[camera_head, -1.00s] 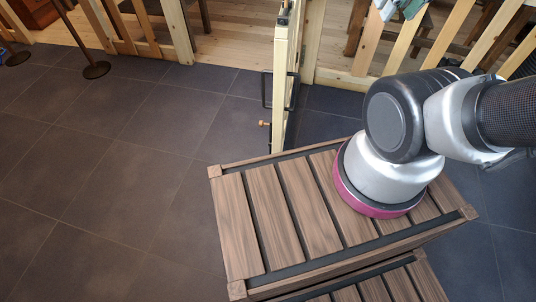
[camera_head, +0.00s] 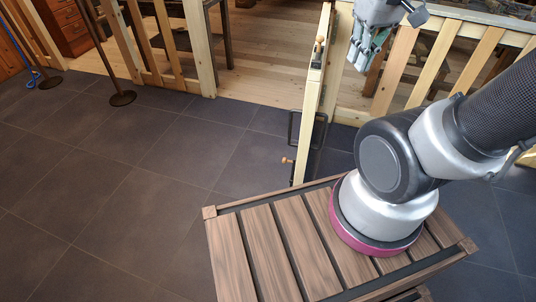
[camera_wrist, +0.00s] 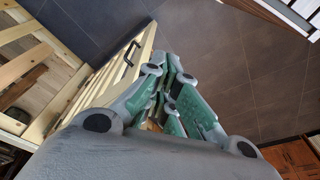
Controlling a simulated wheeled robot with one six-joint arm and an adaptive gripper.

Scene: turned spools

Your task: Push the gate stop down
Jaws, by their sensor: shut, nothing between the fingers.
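The wooden gate (camera_head: 313,105) stands open, seen nearly edge-on in the head view. A small wooden knob on a metal pin (camera_head: 288,161) sticks out low on its left side; it looks like the gate stop. Another wooden knob (camera_head: 319,43) is at the gate's top, beside a dark fitting. My gripper (camera_head: 356,66) is shut and empty, fingers downward, to the right of the gate's top and apart from it in the picture. In the wrist view my gripper (camera_wrist: 172,68) covers part of the gate (camera_wrist: 117,67); the low knob cannot be made out there.
A black handle (camera_head: 293,127) projects from the gate. Slatted fencing (camera_head: 395,70) stands behind at the right. A post stand (camera_head: 122,98) is on the floor at the left.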

